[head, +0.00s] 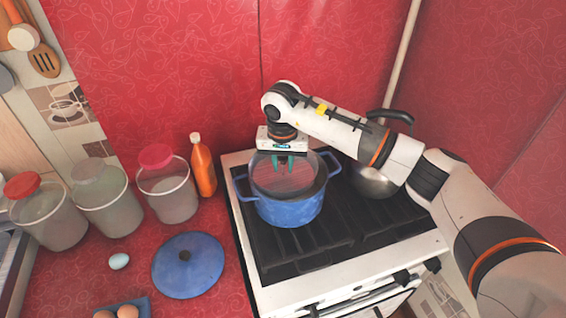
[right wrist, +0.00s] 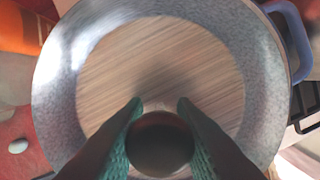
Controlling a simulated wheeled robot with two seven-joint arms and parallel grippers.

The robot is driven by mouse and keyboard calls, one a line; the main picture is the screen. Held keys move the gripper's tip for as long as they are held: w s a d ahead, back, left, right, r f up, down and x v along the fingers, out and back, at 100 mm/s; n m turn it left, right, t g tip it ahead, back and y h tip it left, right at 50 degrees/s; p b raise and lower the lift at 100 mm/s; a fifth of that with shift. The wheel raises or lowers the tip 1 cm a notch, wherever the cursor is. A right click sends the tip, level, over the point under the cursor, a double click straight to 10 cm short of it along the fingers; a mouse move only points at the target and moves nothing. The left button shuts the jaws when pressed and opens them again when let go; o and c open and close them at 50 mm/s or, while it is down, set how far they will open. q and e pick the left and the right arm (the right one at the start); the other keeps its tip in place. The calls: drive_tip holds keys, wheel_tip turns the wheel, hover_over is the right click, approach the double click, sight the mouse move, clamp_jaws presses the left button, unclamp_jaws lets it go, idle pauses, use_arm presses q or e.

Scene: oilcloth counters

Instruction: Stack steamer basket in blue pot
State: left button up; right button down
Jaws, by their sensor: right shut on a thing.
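The blue pot (head: 290,212) stands upright on the stove; its blue handle (right wrist: 292,35) shows in the right wrist view. The steamer basket (head: 287,180) appears as a pale reddish round surface within the pot's mouth. In the right wrist view the basket (right wrist: 160,60) looks like a striped round floor inside a grey ring. My right gripper (head: 283,164) points down over the pot's mouth. Its teal fingers (right wrist: 160,108) are shut on a dark round knob, seemingly the basket's. I cannot tell whether the basket touches the pot's bottom. My left gripper is not in view.
A blue lid (head: 188,266) lies on the red counter, left of the stove. Several lidded containers (head: 168,190), an orange bottle (head: 203,168), a pale egg (head: 119,261) and a tray of brown eggs stand left.

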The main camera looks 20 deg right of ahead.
sight(282, 179)
drive_tip(key=c, duration=1.2)
unclamp_jaws()
drive_tip(key=shift+r, duration=0.1)
drive_tip(key=shift+r+p, duration=0.25)
drive_tip(key=shift+p, duration=0.2)
drive_tip(key=shift+r+p, duration=0.45)
drive_tip(key=shift+p, duration=0.1)
drive_tip(key=shift+r+b, duration=0.45)
drive_tip(key=shift+b, duration=0.25)
drive_tip(key=r+b, duration=0.1)
drive_tip(key=r, duration=0.2)
drive_tip(key=s+r+b, duration=0.1)
drive_tip(key=r, duration=0.3)
drive_tip(key=r+b, duration=0.1)
drive_tip(key=r, duration=0.2)
drive_tip(key=shift+s+a+r, duration=0.15)
drive_tip(key=shift+a+r, duration=0.1)
drive_tip(key=shift+r, duration=0.05)
